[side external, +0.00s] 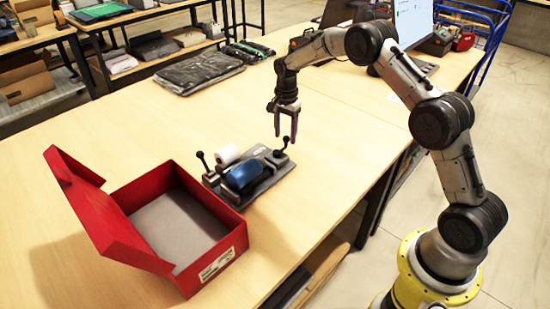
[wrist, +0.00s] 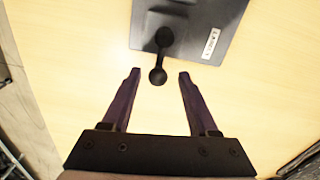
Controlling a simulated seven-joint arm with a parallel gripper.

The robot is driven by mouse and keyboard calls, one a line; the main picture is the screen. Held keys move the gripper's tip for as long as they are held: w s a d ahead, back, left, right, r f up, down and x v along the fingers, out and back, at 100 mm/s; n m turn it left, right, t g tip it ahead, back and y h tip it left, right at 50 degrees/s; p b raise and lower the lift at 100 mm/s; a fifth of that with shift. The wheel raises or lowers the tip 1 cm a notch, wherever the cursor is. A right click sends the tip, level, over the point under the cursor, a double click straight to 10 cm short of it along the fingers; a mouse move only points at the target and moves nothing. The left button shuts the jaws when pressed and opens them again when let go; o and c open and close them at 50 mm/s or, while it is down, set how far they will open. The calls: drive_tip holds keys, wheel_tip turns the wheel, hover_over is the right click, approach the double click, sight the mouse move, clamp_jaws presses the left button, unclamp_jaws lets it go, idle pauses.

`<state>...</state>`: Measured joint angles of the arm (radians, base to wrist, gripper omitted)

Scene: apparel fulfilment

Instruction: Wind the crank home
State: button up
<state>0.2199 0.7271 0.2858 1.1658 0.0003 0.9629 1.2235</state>
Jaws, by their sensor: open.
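A dark bench device (side external: 262,185) with a blue cylinder (side external: 242,174) and a white roll (side external: 227,155) sits on the table. Its crank (side external: 280,149) stands at the right end, with a black ball knob (side external: 286,140) on top. In the wrist view the crank (wrist: 162,52) points toward my gripper from the dark base (wrist: 205,28). My gripper (side external: 285,136) points down, open and empty. In the wrist view the knob (wrist: 157,76) appears between the fingertips, with space on both sides. I cannot tell whether it lies below the tips or level with them.
A second black knobbed lever (side external: 203,160) stands at the device's left end. An open red box (side external: 215,268) is beside the device at front left. Dark folded garments (side external: 199,71) and a monitor (side external: 412,22) stand farther back. The table between is clear.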

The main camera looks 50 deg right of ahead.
drive_tip(key=shift+r, duration=2.85)
drive_tip(key=shift+w+a+r, duration=0.1)
drive_tip(key=shift+a+r, duration=0.05)
drive_tip(key=shift+r, duration=0.05)
drive_tip(key=s+a+r+n+t, duration=0.1)
drive_tip(key=a+r, duration=0.1)
drive_tip(key=r, duration=0.5)
drive_tip(key=s+a+r+t, duration=0.2)
drive_tip(key=r, duration=0.5)
drive_tip(key=s+a+r+n+t, duration=0.2)
drive_tip(key=s+a+r+n, duration=0.15)
drive_tip(key=s+r, duration=0.75)
drive_tip(key=s+a+n+t, duration=0.1)
drive_tip(key=s+a+n, duration=0.3)
drive_tip(key=s, duration=1)
drive_tip(key=s+f+n, duration=0.8)
drive_tip(key=s, duration=0.1)
drive_tip(key=shift+s+f, duration=0.2)
drive_tip(key=shift+f, duration=0.2)
